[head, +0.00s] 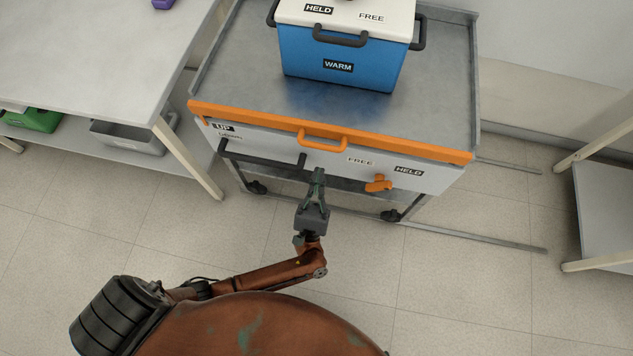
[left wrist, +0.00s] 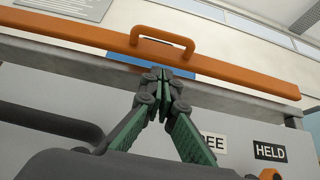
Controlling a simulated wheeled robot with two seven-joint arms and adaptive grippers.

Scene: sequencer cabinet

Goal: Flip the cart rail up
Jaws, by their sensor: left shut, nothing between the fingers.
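The cart (head: 440,90) has a long orange rail (head: 240,114) running along its front top edge, with an orange loop handle (head: 323,139) at its middle. In the left wrist view the rail (left wrist: 80,34) crosses the top and its handle (left wrist: 165,35) stands just above my fingertips. My left gripper (head: 318,172) is shut and empty, in front of the cart's front panel and below the handle. Its fingertips also show in the left wrist view (left wrist: 160,73), apart from the handle by a small gap. My right gripper is not in view.
A blue box (head: 340,72) with a white lid stands on the cart. The front panel carries a dark bar handle (head: 262,159) and an orange latch (head: 378,184). A white table (head: 90,60) is at left, a shelf (head: 610,205) at right. Floor in front is clear.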

